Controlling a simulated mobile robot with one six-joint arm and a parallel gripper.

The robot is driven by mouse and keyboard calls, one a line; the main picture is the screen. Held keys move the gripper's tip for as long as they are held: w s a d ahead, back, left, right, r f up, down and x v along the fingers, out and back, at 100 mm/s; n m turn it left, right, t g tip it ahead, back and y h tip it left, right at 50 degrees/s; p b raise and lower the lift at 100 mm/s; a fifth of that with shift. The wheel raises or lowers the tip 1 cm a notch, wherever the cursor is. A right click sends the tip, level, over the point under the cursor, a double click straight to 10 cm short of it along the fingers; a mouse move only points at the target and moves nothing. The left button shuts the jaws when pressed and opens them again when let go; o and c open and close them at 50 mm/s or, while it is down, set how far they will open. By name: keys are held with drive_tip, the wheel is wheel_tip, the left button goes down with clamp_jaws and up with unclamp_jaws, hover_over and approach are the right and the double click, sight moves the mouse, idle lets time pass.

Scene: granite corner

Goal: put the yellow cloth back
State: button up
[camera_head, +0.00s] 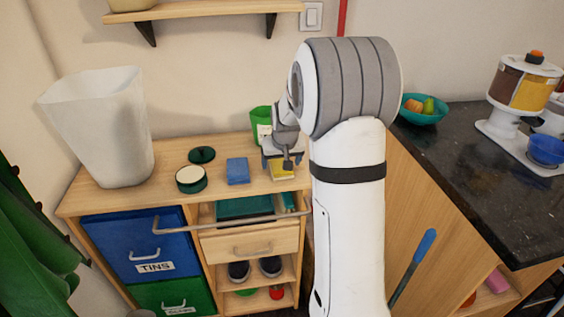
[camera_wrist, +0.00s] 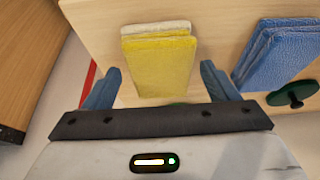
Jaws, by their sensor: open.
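The yellow cloth (camera_head: 283,174) lies folded on the wooden cabinet top, near its right end. In the wrist view the yellow cloth (camera_wrist: 158,65) lies flat, with a paler layer along its far edge. My gripper (camera_head: 282,160) is above it and hides part of it in the head view. In the wrist view my gripper (camera_wrist: 159,80) is open and empty, with one finger on each side of the cloth's near end. I cannot tell how high the fingers are above the cloth.
A folded blue cloth (camera_head: 238,170) lies left of the yellow one. A round green tin (camera_head: 191,179), a dark green lid (camera_head: 201,155) and a green cup (camera_head: 260,119) stand nearby. Below, an open drawer (camera_head: 246,219) holds a teal item. A white bin (camera_head: 105,130) stands at left.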

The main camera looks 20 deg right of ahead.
drive_tip(key=d+v, duration=0.1)
drive_tip(key=v, duration=1)
drive_tip(key=s+a+f+n+g, duration=0.1)
drive_tip(key=s+a, duration=0.5)
drive_tip(key=s, duration=0.7)
drive_tip(key=s+a+f+n+g, duration=0.1)
drive_tip(key=s+a, duration=0.5)
drive_tip(key=s, duration=0.7)
drive_tip(key=shift+s+a+f+y, duration=0.2)
drive_tip(key=shift+a+f+y, duration=0.05)
drive_tip(key=shift+f+y, duration=0.15)
drive_tip(key=shift+r, duration=0.1)
drive_tip(key=p+v, duration=0.4)
drive_tip(key=shift+w+r+p, duration=0.3)
